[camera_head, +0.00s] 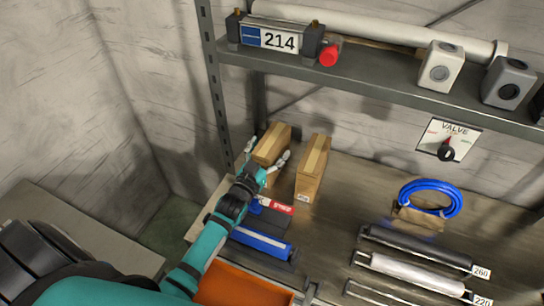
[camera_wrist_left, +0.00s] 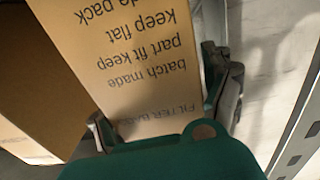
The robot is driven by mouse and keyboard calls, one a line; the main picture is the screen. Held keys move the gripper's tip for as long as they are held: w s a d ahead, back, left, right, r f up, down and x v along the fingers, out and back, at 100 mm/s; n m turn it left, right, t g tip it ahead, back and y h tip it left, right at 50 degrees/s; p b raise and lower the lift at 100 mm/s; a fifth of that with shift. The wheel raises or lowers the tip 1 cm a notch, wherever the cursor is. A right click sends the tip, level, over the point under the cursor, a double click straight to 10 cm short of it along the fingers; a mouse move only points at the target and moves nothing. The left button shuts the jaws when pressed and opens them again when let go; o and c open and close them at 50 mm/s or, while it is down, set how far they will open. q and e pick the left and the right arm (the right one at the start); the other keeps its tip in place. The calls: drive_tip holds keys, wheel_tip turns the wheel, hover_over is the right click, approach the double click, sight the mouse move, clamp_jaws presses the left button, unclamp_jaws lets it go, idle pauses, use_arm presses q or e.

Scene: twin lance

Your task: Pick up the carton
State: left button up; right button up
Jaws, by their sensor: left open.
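Two tall brown cartons stand side by side on the shelf deck in the head view: the left carton (camera_head: 273,138) and the right carton (camera_head: 312,165). My left gripper (camera_head: 266,150) is open, with one finger on each side of the left carton. In the left wrist view, the near carton (camera_wrist_left: 135,60) fills the space between the fingers, its printed face upside down to me. The other carton (camera_wrist_left: 40,75) stands to its left. I cannot tell whether the fingers touch the carton. My right gripper is not in view.
A metal upright (camera_head: 216,90) stands just left of the cartons. An upper shelf (camera_head: 380,85) runs above. Blue roll (camera_head: 260,243), orange bin (camera_head: 240,290), blue hose coil (camera_head: 430,198) and several rollers (camera_head: 415,250) lie nearer or rightward. Some deck right of the cartons is clear.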

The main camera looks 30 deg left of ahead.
use_arm(q)
drive_tip(key=c, duration=1.5)
drive_tip(key=shift+r, duration=0.1)
